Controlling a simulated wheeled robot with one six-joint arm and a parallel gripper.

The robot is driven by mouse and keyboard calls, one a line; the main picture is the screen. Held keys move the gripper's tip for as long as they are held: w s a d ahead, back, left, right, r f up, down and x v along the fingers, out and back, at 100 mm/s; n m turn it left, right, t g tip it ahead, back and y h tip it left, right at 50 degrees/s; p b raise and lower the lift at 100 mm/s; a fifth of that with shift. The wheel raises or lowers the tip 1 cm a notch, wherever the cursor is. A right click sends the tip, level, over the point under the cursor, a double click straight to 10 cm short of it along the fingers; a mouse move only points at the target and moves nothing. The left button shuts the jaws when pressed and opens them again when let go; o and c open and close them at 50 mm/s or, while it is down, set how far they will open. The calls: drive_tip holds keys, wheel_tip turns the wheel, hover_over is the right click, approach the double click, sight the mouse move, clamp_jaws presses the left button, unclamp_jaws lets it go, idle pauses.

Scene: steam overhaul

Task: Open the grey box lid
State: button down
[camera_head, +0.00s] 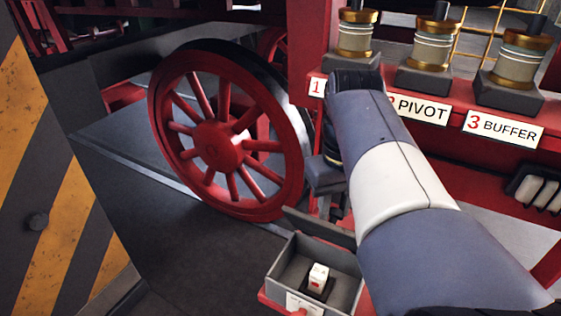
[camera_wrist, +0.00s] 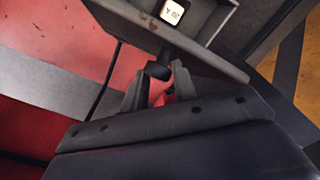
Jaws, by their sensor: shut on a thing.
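The grey box (camera_head: 274,270) stands at the bottom of the head view, and its inside is visible. Its dark grey lid (camera_head: 318,228) is raised along the far side, tilted up from the box. A white block (camera_head: 319,272) with a red mark sits inside; it also shows in the wrist view (camera_wrist: 172,11). In the wrist view, the lid (camera_wrist: 150,32) crosses the top with a dark knob on it (camera_wrist: 160,68). My gripper (camera_wrist: 158,82) is shut on this knob.
A red spoked wheel (camera_head: 212,145) stands left of my arm, close behind the box. Several brass-topped cylinders (camera_head: 433,50) stand on a red shelf above, over labels such as PIVOT (camera_head: 422,108) and BUFFER (camera_head: 503,128). A yellow-striped panel (camera_head: 60,230) is at the left.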

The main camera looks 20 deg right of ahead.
drive_tip(key=shift+s+d+f, duration=0.1)
drive_tip(key=shift+d+f, duration=0.15)
drive_tip(key=shift+f, duration=0.05)
drive_tip(key=c, duration=1.6)
unclamp_jaws()
drive_tip(key=o, duration=0.3)
drive_tip(key=shift+d, duration=0.2)
drive_tip(key=shift+o, duration=0.9)
drive_tip(key=shift+s, duration=0.1)
drive_tip(key=shift+a, duration=0.1)
